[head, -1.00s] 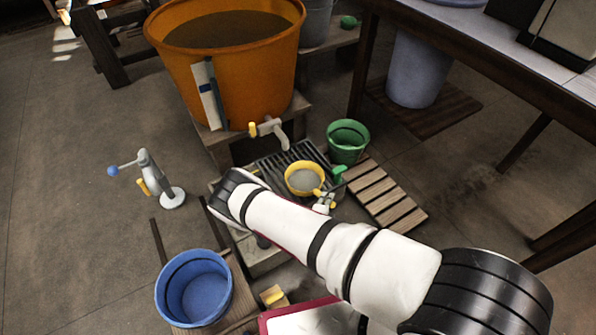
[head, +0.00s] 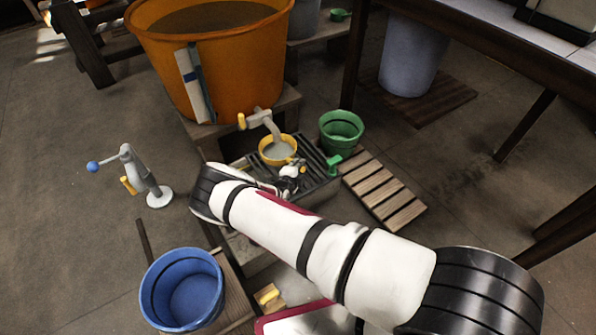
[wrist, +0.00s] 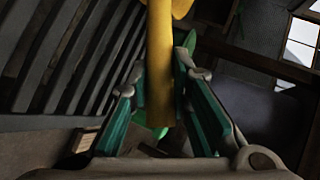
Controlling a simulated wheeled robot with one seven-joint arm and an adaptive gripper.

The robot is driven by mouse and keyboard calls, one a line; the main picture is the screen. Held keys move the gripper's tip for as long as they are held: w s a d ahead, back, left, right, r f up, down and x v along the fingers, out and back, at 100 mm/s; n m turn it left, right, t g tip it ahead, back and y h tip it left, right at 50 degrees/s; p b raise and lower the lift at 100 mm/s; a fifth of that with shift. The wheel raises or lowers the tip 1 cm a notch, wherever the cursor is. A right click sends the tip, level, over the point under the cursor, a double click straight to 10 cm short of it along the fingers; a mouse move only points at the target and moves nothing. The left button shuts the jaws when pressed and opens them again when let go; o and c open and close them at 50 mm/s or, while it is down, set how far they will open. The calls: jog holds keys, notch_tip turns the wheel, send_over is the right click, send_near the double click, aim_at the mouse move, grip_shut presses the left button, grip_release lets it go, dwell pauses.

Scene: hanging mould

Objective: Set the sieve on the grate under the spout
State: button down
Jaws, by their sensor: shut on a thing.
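The yellow sieve (head: 264,153) with its pale mesh is over the dark slatted grate (head: 316,158) in the head view. The grey spout (head: 266,119) with a yellow tap handle comes out of the orange tub (head: 215,70), and its tip overlaps the sieve's far rim. I cannot tell whether the sieve touches the grate. My gripper (head: 294,172) is just in front of the sieve. In the wrist view the yellow sieve handle (wrist: 160,70) stands between the teal pads of my gripper (wrist: 160,108), which is shut on it. The sieve's bowl is mostly out of the wrist view.
A green bucket (head: 341,131) stands behind the grate at right, with a small green piece (head: 334,162) at the grate's edge. A wooden slatted rack (head: 383,190) lies to the right. A blue bucket (head: 182,290) and a grey stand with a lever (head: 157,196) are at left.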

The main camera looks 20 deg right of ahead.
jog(key=shift+f, duration=0.25)
jog(key=c, duration=1.5)
grip_release()
jog(key=shift+o, duration=0.2)
jog(key=shift+r, duration=0.1)
